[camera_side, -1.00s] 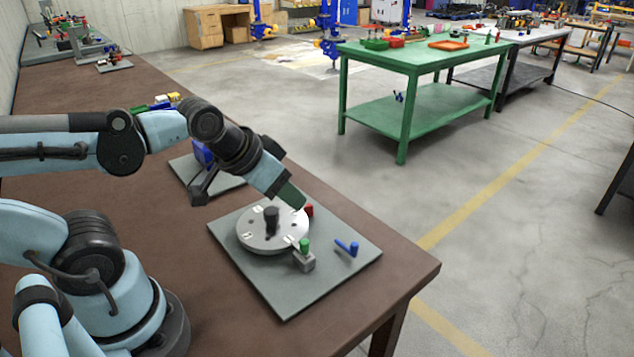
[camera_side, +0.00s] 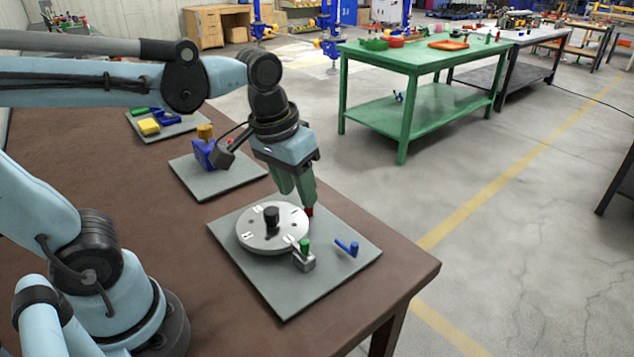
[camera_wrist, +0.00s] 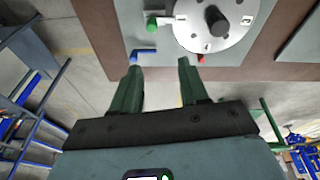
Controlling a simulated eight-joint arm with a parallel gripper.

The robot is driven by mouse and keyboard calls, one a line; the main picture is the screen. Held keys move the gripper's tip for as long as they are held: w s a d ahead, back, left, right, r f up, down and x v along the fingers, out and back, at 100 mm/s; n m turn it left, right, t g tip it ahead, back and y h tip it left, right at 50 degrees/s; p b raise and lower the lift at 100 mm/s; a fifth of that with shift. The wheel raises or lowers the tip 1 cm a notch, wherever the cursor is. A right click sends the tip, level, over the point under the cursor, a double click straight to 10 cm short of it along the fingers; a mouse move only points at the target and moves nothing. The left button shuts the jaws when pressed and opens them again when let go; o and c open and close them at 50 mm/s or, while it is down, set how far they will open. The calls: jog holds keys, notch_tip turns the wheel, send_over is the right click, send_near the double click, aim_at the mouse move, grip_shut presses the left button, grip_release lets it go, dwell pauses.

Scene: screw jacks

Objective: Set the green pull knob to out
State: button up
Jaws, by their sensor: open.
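The green pull knob (camera_side: 304,245) stands on a small grey block (camera_side: 304,262) at the front edge of the round dial (camera_side: 262,240). In the wrist view the green knob (camera_wrist: 152,24) lies left of the dial (camera_wrist: 208,22). My gripper (camera_side: 298,208) hangs fingers down above the far right side of the dial, apart from the green knob. In the wrist view its two green fingers (camera_wrist: 160,64) are spread with nothing between them. How far the knob is pulled I cannot tell.
A blue lever (camera_side: 347,248) sits right of the green knob on the same grey plate (camera_side: 290,292). A red knob (camera_side: 309,211) is close by my gripper's fingertip. A plate with a blue fixture (camera_side: 205,154) lies behind. The brown table's right edge is near.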

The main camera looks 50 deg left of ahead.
aim_at(305, 241)
jog(key=shift+w+d+f+n+g, duration=0.1)
jog(key=shift+d+f+n+g, duration=0.25)
jog(key=shift+f, duration=1.5)
jog(key=shift+w+d+f+n+g, duration=0.15)
jog(key=shift+f+g, duration=0.35)
jog(key=shift+f, duration=1.3)
jog(key=shift+s+d+f+n+g, duration=0.1)
jog(key=shift+d+f+g, duration=0.25)
jog(key=shift+f, duration=1.5)
jog(key=shift+a, duration=0.1)
jog(key=shift+c, duration=0.2)
grip_shut()
